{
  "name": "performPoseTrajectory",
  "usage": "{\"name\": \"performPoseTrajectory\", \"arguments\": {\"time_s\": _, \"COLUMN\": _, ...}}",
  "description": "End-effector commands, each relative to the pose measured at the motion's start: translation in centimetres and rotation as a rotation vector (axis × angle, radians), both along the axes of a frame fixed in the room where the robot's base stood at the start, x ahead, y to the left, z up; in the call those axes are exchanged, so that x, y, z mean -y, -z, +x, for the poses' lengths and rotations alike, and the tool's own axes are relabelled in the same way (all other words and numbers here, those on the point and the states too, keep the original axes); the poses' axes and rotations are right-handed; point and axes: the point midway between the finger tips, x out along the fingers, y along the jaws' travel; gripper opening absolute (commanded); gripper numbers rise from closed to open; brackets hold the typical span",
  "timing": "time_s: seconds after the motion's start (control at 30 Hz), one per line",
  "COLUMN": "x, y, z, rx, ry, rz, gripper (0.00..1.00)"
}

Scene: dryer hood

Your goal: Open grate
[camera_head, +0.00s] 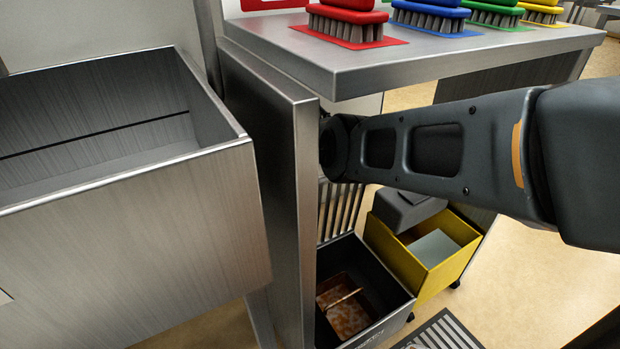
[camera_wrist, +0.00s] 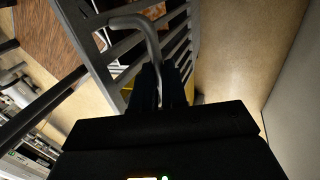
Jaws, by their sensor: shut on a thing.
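In the wrist view a dark grate (camera_wrist: 180,38) with parallel bars carries a curved grey handle (camera_wrist: 148,27). My gripper (camera_wrist: 160,84) has its two dark fingers closed around the lower part of this handle, close to the bars. In the head view a slatted grate (camera_head: 338,212) stands upright behind the steel panel, partly hidden by it. My arm reaches in from the right, and its end goes behind that panel, so my gripper is hidden there.
A steel basin (camera_head: 130,215) and a vertical panel (camera_head: 288,200) stand left of my arm. A shelf (camera_head: 400,58) with several coloured brushes is above it. A dark bin (camera_head: 375,290) and a yellow bin (camera_head: 440,270) are below. A floor grating (camera_head: 445,335) lies in front.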

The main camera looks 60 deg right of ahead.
Motion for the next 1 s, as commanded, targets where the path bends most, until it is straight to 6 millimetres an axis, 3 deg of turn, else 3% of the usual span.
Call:
{"name": "performPoseTrajectory", "arguments": {"time_s": 0.07, "x": -0.3, "y": 0.7, "z": -0.3, "rx": -0.007, "ry": 0.000, "rz": 0.007, "gripper": 0.00}}
{"name": "performPoseTrajectory", "arguments": {"time_s": 0.1, "x": -0.3, "y": 0.7, "z": -0.3, "rx": -0.007, "ry": 0.000, "rz": 0.007, "gripper": 0.14}}
{"name": "performPoseTrajectory", "arguments": {"time_s": 0.37, "x": -0.1, "y": 0.4, "z": -0.2, "rx": -0.004, "ry": -0.001, "rz": 0.004, "gripper": 0.38}}
{"name": "performPoseTrajectory", "arguments": {"time_s": 0.73, "x": -0.3, "y": 0.0, "z": -0.3, "rx": 0.005, "ry": 0.000, "rz": -0.002, "gripper": 0.38}}
{"name": "performPoseTrajectory", "arguments": {"time_s": 1.0, "x": -1.1, "y": -0.5, "z": -1.8, "rx": 0.052, "ry": 0.000, "rz": -0.033, "gripper": 0.38}}
